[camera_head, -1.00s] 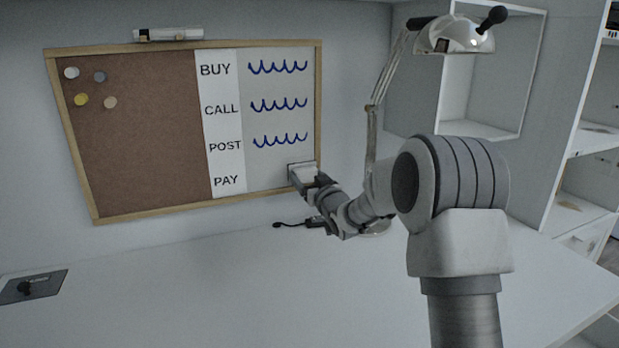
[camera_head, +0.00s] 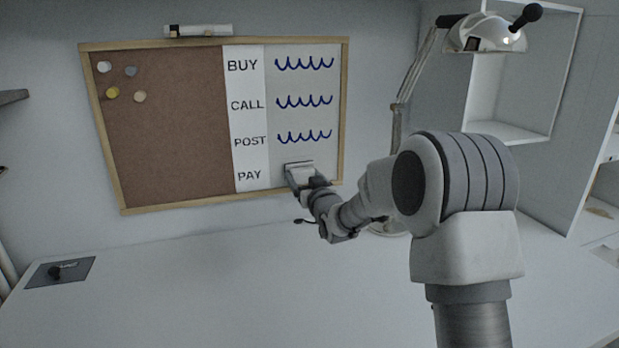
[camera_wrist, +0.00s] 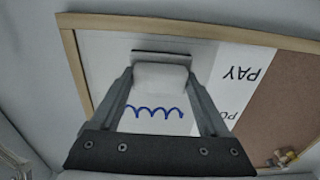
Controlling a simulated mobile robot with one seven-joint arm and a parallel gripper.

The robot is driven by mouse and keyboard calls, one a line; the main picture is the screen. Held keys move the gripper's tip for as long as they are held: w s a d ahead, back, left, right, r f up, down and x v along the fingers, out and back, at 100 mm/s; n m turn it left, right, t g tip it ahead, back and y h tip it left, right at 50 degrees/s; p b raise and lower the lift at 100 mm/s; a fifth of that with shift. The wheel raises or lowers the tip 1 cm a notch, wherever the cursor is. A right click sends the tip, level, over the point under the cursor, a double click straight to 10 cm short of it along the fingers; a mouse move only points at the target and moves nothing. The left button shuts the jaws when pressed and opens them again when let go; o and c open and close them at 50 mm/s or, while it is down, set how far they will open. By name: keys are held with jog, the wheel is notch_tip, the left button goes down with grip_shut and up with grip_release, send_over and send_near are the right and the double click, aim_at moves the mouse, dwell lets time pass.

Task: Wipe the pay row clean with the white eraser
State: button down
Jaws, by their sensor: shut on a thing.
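The board (camera_head: 165,205) hangs on the wall, cork at left and white at right, with the printed rows BUY, CALL, POST and PAY. The PAY label (camera_head: 249,175) is at the bottom. My gripper (camera_head: 298,177) is shut on the white eraser (camera_wrist: 160,76), which has a dark pad edge. The eraser is at the PAY row, right of the label, against or very near the white surface; exact contact is unclear. No blue marks show on the visible part of that row. Blue squiggles (camera_head: 303,137) remain beside BUY, CALL and POST. The eraser and gripper hide part of the PAY row.
A desk lamp (camera_head: 490,35) stands right of the board, its base partly behind my arm. A white holder (camera_head: 198,31) sits above the board. A dark pad (camera_head: 60,271) lies at the desk's left. The desk middle is clear.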

jog(key=shift+s+a+r, duration=0.1)
jog(key=shift+s+a, duration=0.15)
jog(key=shift+a, duration=0.95)
jog(key=shift+s+a+f, duration=0.1)
jog(key=shift+s+a, duration=0.15)
jog(key=shift+a, duration=0.9)
jog(key=shift+s+a+r, duration=0.1)
jog(key=shift+s+a, duration=0.15)
jog(key=shift+a, duration=0.95)
jog(key=shift+s, duration=0.1)
jog(key=shift+v, duration=2.9)
jog(key=shift+v, duration=1.5)
